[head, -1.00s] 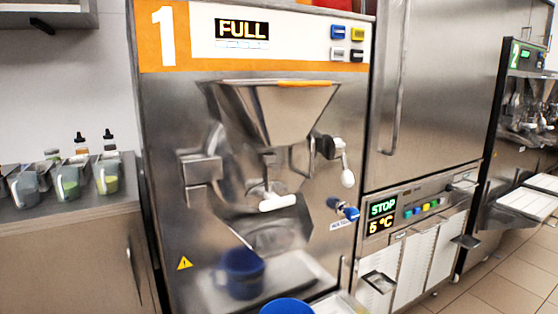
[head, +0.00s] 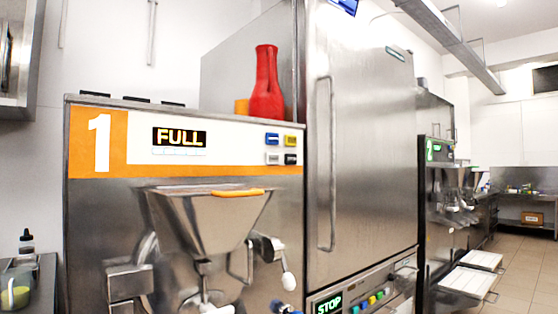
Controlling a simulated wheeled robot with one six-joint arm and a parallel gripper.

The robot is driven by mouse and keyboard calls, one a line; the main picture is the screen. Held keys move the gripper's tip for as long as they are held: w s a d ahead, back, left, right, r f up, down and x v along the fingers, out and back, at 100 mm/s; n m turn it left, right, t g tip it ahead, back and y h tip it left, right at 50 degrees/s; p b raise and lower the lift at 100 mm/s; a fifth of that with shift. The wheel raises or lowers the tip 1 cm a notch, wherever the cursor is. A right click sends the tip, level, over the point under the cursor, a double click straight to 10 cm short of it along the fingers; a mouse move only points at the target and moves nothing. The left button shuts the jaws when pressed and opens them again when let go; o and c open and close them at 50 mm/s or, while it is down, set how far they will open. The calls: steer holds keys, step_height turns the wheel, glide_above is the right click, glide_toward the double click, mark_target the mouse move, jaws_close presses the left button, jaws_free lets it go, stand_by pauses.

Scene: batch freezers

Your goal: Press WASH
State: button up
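Batch freezer 1 (head: 185,235) stands in front of me, with an orange and white panel along its top. Its display (head: 179,138) reads FULL. To the right of the display are a blue button (head: 272,139), a yellow button (head: 291,141), a grey button (head: 272,158) and a dark button (head: 291,159). Their labels are too small to read, so I cannot tell which is WASH. My gripper is not in view.
A steel hopper (head: 208,215) juts out below the panel. A red bottle (head: 267,85) stands on top of the machine. A tall steel cabinet (head: 365,150) with a STOP display (head: 328,304) adjoins on the right. Freezer 2 (head: 438,190) and open tiled floor (head: 515,270) lie beyond.

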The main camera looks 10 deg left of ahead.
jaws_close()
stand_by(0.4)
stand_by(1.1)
